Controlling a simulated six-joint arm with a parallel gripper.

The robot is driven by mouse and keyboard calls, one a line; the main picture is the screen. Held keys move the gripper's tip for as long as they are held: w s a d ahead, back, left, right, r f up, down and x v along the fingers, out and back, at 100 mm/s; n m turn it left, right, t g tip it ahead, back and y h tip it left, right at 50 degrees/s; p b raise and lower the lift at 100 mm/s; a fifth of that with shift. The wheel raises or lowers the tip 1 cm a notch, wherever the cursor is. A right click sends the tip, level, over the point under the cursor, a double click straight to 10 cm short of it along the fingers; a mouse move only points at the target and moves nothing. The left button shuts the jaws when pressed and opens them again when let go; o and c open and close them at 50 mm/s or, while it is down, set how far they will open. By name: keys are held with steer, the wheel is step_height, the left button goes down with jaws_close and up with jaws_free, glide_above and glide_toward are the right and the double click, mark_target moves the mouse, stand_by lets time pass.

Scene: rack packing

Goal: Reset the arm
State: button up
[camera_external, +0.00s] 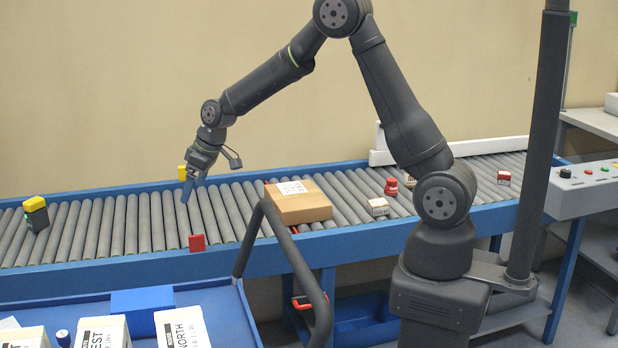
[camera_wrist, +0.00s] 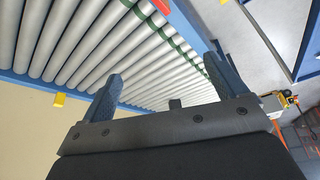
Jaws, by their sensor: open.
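My gripper (camera_external: 188,188) hangs at the end of my raised arm, over the far left part of the roller conveyor (camera_external: 115,232). Its fingers point down and hold nothing. I cannot tell the exact height of the fingertips above the rollers.
A cardboard box (camera_external: 300,205) lies mid-conveyor. A yellow-topped item (camera_external: 36,212) stands at the left, a red block (camera_external: 197,243) at the near rail. Small items, including a red one (camera_external: 391,186), lie to the right. White labelled bins (camera_external: 182,328) and a dark handle (camera_external: 300,268) are in front.

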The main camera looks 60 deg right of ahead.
steer(key=w+d+f+m+h, duration=0.1)
steer(key=d+m, duration=0.2)
steer(key=d, duration=1.7)
steer(key=shift+w+m, duration=0.3)
steer(key=shift+w, duration=0.05)
